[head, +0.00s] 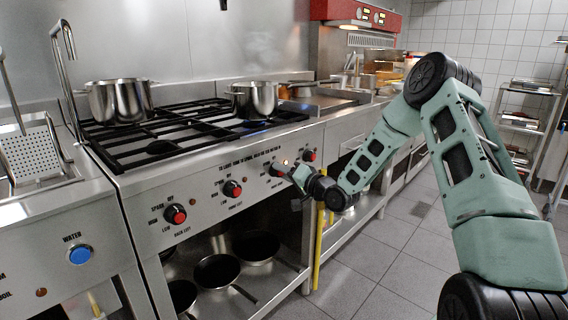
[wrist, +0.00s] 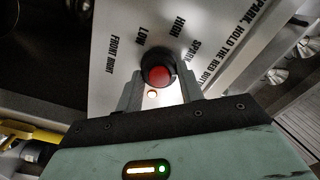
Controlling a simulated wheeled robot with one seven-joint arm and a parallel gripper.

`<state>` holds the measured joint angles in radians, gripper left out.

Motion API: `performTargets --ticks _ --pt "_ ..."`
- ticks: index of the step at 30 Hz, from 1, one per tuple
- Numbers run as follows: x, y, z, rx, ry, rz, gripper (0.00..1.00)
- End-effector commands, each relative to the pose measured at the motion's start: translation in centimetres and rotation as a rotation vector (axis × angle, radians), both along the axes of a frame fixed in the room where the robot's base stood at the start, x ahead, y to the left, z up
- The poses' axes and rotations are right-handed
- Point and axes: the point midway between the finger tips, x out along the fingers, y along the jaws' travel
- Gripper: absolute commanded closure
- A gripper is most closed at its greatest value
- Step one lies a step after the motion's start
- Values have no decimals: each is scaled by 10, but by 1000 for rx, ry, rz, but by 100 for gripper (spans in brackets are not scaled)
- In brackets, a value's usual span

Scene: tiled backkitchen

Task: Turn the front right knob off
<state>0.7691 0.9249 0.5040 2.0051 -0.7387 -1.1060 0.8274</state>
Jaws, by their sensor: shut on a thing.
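The front right knob (wrist: 159,74) is black with a red centre. In the wrist view it sits between my two fingers, beside the printed words FRONT RIGHT, LOW and HIGH. My gripper (wrist: 160,92) is shut on it from both sides. In the head view the knob (head: 276,169) is on the stove's front panel, with my gripper (head: 291,175) against it, partly covering it.
Other red-centred knobs (head: 175,214) (head: 232,189) (head: 309,155) line the same panel. A second pot (head: 120,101) stands at the stove's left. Pans (head: 217,271) lie on the shelf below. The tiled floor (head: 385,245) right of the stove is clear.

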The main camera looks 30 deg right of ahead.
Motion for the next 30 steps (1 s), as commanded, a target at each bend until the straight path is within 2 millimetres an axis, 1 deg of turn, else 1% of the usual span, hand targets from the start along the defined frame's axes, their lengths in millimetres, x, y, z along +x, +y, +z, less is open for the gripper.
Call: performTargets --ticks 1,6,15,22,30 --pt "-1 -1 3 42 15 -2 85" --pt "-1 -1 2 180 51 -1 85" --pt "-1 -1 -1 353 98 -1 85" --pt "-1 0 -2 416 116 1 85" --pt "-1 0 -3 433 120 0 85"
